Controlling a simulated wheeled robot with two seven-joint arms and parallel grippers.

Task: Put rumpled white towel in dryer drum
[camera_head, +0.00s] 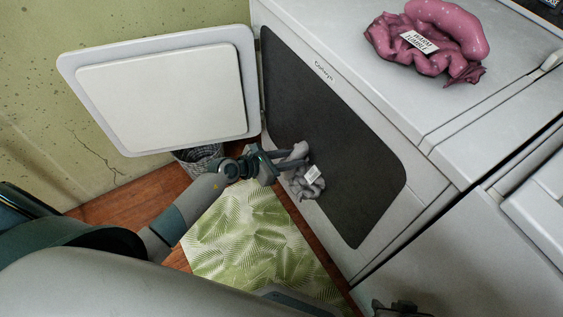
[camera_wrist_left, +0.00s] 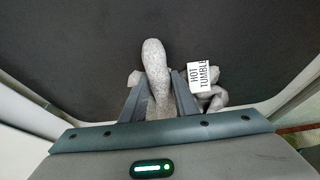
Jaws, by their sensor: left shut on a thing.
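The rumpled white towel (camera_head: 305,186) looks greyish and hangs bunched at the dark opening of the dryer drum (camera_head: 335,130). In the left wrist view the towel (camera_wrist_left: 153,58) has a white tag reading "HOT TUMBLE". My left gripper (camera_head: 283,160) is shut on the towel, with its two fingers on either side of a thick fold, also seen in the left wrist view (camera_wrist_left: 159,92). I cannot tell how deep the towel is inside the opening. The dryer door (camera_head: 160,95) stands open to the left. My right gripper (camera_head: 400,308) shows only partly at the bottom edge, its jaws unclear.
A pink bundle (camera_head: 430,40) tagged "WARM TUMBLE" lies on the dryer top (camera_head: 345,45). A wire basket (camera_head: 197,157) stands on the floor below the door. A green leaf-patterned mat (camera_head: 245,235) lies before the dryer. Another white appliance (camera_head: 470,260) stands at the right.

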